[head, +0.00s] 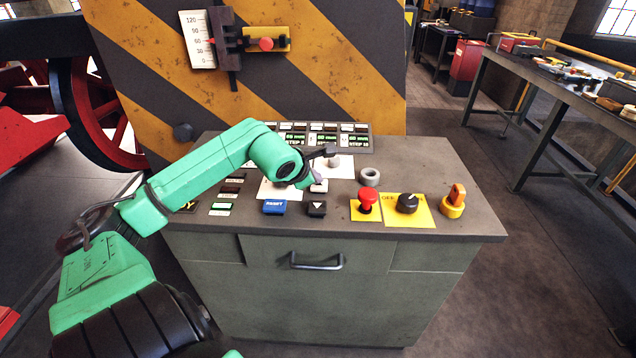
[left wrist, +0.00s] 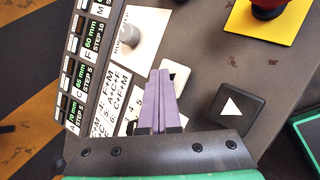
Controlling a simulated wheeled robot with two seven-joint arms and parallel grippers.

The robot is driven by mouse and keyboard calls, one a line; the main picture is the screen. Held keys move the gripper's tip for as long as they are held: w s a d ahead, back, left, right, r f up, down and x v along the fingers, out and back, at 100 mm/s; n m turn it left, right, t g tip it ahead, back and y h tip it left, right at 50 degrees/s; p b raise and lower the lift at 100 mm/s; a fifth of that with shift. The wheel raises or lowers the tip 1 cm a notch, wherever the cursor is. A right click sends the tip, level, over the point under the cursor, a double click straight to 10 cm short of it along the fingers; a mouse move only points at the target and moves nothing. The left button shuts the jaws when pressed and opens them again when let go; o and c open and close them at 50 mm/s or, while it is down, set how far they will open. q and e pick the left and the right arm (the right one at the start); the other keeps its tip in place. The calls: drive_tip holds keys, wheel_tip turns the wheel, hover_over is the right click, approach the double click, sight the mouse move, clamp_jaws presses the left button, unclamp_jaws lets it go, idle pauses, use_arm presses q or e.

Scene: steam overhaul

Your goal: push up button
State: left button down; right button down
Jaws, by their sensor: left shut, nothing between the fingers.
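My left gripper (head: 315,178) is over the middle of the grey console top, its fingers shut and empty. In the left wrist view its purple fingers (left wrist: 164,84) are together, pointing at a pale button (left wrist: 179,76) that they partly cover. I cannot tell whether the tips touch it. The pale button (head: 320,187) shows in the head view just behind a black button (head: 316,209) with a white triangle, which in the head view points down. The black button (left wrist: 240,106) is right of the fingers in the left wrist view. The pale button's marking is hidden.
The console (head: 440,170) also bears a blue reset button (head: 274,208), a red mushroom button (head: 368,198), a black knob (head: 407,203), a yellow switch (head: 455,200) and a grey knob (left wrist: 130,34). A striped panel with a gauge (head: 198,40) stands behind.

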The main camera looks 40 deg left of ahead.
sight(316, 186)
use_arm(q)
drive_tip(key=shift+f, duration=0.15)
wheel_tip(316, 186, up, 2)
drive_tip(key=shift+p, duration=0.35)
wheel_tip(316, 186, up, 6)
drive_tip(key=p, duration=0.2)
idle(0.5)
idle(0.7)
